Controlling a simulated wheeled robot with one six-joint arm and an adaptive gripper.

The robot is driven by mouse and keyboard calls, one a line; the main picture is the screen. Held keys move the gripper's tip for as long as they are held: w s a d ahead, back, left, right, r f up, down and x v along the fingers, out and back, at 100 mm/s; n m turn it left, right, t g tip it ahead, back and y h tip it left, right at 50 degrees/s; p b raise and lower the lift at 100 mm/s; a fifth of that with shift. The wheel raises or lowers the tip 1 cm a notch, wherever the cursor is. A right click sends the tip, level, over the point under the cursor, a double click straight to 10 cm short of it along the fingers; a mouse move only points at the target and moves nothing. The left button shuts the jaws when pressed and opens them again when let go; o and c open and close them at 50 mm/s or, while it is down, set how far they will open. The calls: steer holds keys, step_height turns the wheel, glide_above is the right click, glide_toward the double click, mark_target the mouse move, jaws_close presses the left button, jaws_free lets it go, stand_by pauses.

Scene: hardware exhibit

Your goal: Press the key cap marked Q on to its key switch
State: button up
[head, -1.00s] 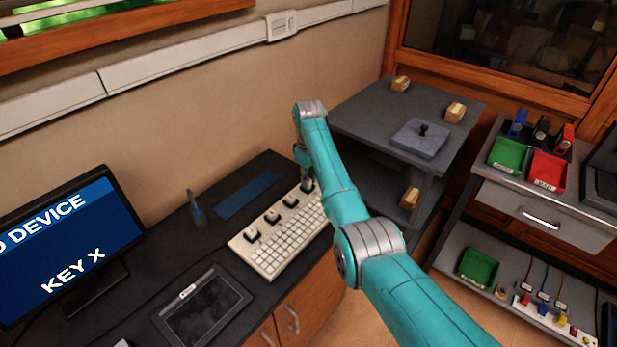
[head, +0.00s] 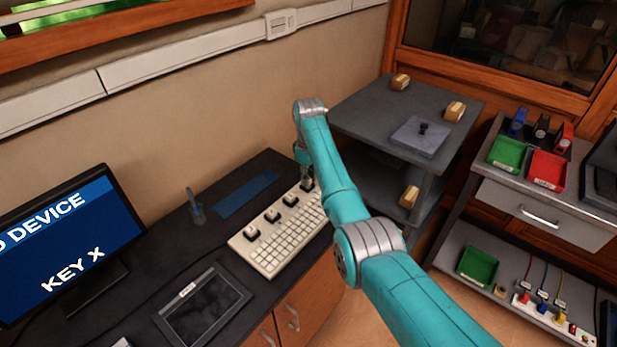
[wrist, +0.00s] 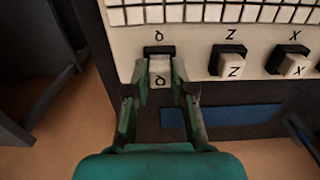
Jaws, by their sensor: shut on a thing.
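In the wrist view my gripper (wrist: 160,76) is shut on the white key cap marked Q (wrist: 160,66), one finger on each side of it. The cap is at the black Q key switch (wrist: 158,50), whose far edge shows beyond it under the printed Q label. I cannot tell whether the cap touches the switch or is just above it. The cream keyboard (head: 268,256) lies on the dark desk in the head view. There my gripper (head: 305,176) is over its far right end, with its fingers mostly hidden by the arm.
White caps marked Z (wrist: 231,67) and X (wrist: 294,65) sit on black switches to the right in the wrist view. A blue strip (head: 248,195) lies behind the keyboard.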

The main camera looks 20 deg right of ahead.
steer(key=shift+f, duration=0.35)
stand_by(0.9)
steer(key=o, duration=1.3)
steer(key=shift+c, duration=0.2)
steer(key=shift+r, duration=3.5)
